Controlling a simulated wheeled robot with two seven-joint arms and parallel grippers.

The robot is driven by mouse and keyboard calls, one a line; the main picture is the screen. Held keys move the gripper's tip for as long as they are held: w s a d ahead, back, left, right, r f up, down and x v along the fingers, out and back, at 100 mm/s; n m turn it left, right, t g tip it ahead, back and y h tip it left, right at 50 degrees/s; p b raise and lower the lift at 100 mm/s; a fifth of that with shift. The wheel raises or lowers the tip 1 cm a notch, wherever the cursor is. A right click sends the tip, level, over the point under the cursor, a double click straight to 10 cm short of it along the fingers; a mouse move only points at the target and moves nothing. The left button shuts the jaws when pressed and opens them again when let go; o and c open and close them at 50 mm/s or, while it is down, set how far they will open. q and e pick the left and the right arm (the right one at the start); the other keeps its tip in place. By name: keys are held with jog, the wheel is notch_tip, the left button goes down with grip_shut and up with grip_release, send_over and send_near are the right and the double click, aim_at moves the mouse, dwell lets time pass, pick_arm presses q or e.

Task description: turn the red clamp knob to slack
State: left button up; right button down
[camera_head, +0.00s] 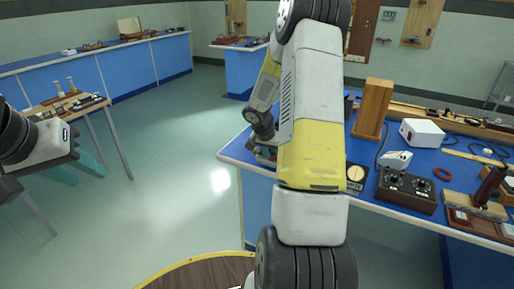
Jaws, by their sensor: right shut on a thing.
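My right arm fills the middle of the head view and bends down to the near left corner of the blue bench. Its gripper (262,150) is small, dark and partly covered by my own arm at that corner. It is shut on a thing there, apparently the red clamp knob. The knob itself is hidden, so its turn position cannot be told. My left gripper (77,167) is at the left, with its teal fingers apart and empty, over the floor in front of a small wooden table.
The blue bench (400,205) carries a wooden block (373,109), a white box (422,133), a dark two-dial box (406,190) and a red ring (443,174). The small table (50,101) stands near my left arm. The floor (180,170) between is clear.

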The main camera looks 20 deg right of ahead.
jog(key=g+h, duration=0.2)
jog(key=n+g, duration=0.1)
jog(key=shift+w+a+f+h, duration=0.15)
jog(key=shift+w+a+h, duration=0.25)
jog(key=g+h, duration=0.2)
jog(key=n+h, duration=0.1)
jog(key=shift+w+a+f+g, duration=0.2)
jog(key=shift+w+f+g, duration=0.1)
jog(key=shift+g, duration=0.1)
jog(key=g+h, duration=0.1)
jog(key=n+g+h, duration=0.1)
jog(key=h, duration=0.1)
jog(key=shift+w+a+f+g, duration=0.1)
jog(key=shift+f+g, duration=0.3)
jog(key=shift+f+n+g+h, duration=0.15)
jog(key=shift+n+g+h, duration=0.25)
jog(key=shift+h, duration=0.4)
jog(key=shift+f+n+g+h, duration=0.15)
jog(key=shift+n+g+h, duration=0.15)
jog(key=shift+g+h, duration=0.35)
jog(key=shift+h, duration=0.25)
jog(key=c, duration=0.9)
grip_release()
